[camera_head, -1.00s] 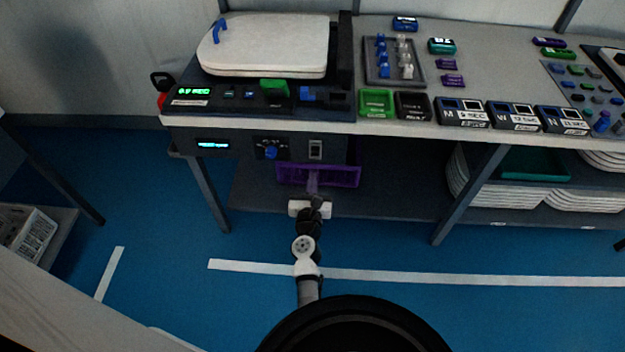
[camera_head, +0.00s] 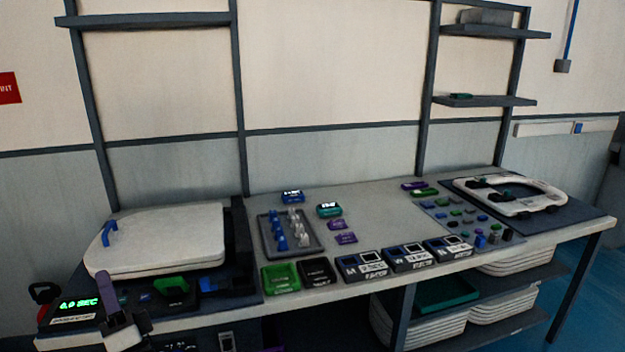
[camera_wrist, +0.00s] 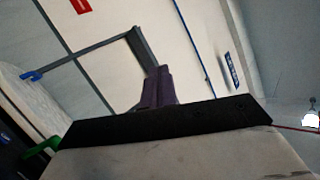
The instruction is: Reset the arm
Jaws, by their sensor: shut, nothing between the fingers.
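My gripper (camera_head: 107,290) shows at the lower left in the head view, in front of the bench's left end. Its purple fingers point up and are shut with nothing between them. In the wrist view the closed purple fingers (camera_wrist: 158,86) stand above a black bar and point toward the wall. Most of my arm is below the head view's edge.
The test unit with a white lid (camera_head: 160,240) sits behind my gripper. Its green display (camera_head: 80,304) is just left of the fingers. Green (camera_head: 280,277) and black bins (camera_head: 317,271) stand to the right.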

